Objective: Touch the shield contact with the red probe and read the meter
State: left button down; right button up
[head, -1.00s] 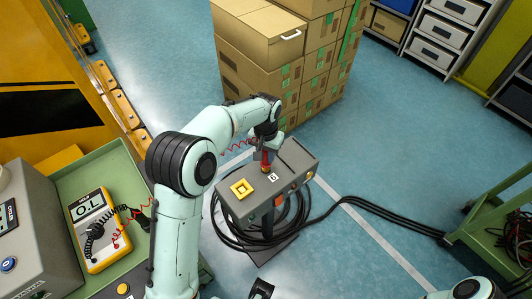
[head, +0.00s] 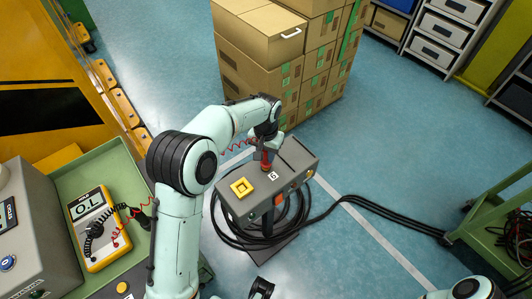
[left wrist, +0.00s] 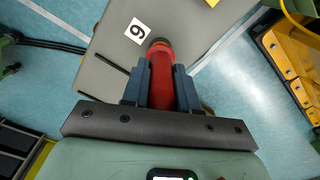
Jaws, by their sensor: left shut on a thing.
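My left gripper (head: 267,150) is shut on the red probe (head: 266,162) and holds it over the top of the grey gate box (head: 300,158). In the left wrist view the red probe (left wrist: 161,78) lies between the two blue-grey fingers (left wrist: 160,88), its far end at the box top beside a number label (left wrist: 138,28). The tip and any contact under it are hidden, so I cannot tell whether they touch. The yellow meter (head: 97,254) lies in the green tray at left; its display (head: 90,204) shows what looks like OL, upside down. My right gripper is not clearly in view.
The box carries a yellow square fitting (head: 241,188). Black cables (head: 345,204) coil around its base and run right across the floor. Stacked cartons (head: 265,62) stand close behind. A green tray (head: 70,177) and grey console (head: 30,225) are at left. Open floor lies at right.

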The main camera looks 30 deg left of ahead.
pick_arm(q)
jog(key=shift+r, duration=0.1)
jog(key=shift+r+p, duration=2)
jog(key=shift+r, duration=0.45)
jog(key=shift+f, duration=0.1)
